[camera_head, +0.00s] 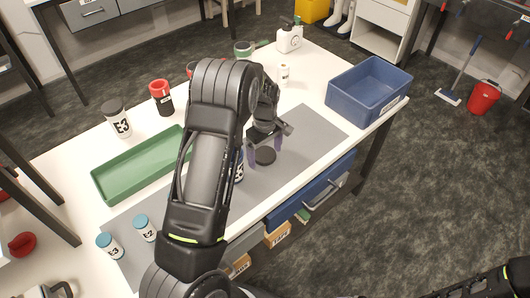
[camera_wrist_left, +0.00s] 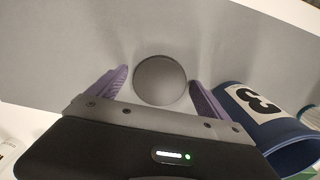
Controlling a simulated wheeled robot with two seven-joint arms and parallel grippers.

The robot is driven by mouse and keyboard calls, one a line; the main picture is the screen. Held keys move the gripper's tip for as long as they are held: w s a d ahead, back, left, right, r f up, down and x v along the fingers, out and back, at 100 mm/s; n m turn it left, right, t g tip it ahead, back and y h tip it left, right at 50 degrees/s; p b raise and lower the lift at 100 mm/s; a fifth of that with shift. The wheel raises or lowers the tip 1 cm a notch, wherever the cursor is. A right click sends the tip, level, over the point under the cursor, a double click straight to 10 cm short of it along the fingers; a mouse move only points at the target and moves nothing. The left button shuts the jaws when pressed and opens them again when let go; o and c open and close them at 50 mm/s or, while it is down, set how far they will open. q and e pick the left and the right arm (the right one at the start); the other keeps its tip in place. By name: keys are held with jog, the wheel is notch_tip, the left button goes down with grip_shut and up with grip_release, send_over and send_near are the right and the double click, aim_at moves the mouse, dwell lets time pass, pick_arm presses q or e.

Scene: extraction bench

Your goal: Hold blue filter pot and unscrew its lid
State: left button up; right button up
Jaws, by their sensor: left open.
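The blue filter pot (camera_head: 239,170) stands on the grey mat, mostly hidden behind my left arm in the head view. In the left wrist view the blue pot (camera_wrist_left: 285,140) shows at the right, with a white label bearing a 3, just outside the right finger. A dark grey round disc (camera_head: 264,156), which looks like a lid, lies flat on the mat. It also shows in the left wrist view (camera_wrist_left: 160,80). My left gripper (camera_head: 266,150) is open, its purple fingers on either side of the disc with gaps. My right gripper is not in view.
A green tray (camera_head: 98,181), a grey-lidded pot (camera_head: 120,124) and a red-lidded pot (camera_head: 163,104) stand to the left. Two teal-lidded bottles (camera_head: 111,250) are at the front left. A blue bin (camera_head: 350,103) is at the right. The grey mat (camera_head: 315,135) is clear right of the gripper.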

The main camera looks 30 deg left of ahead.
aim_at(265, 155)
pick_arm(q)
jog(key=shift+r, duration=0.1)
jog(key=shift+r, duration=0.5)
notch_tip(265, 155, up, 11)
jog(key=b, duration=0.1)
jog(key=shift+s, duration=0.1)
dwell(0.6)
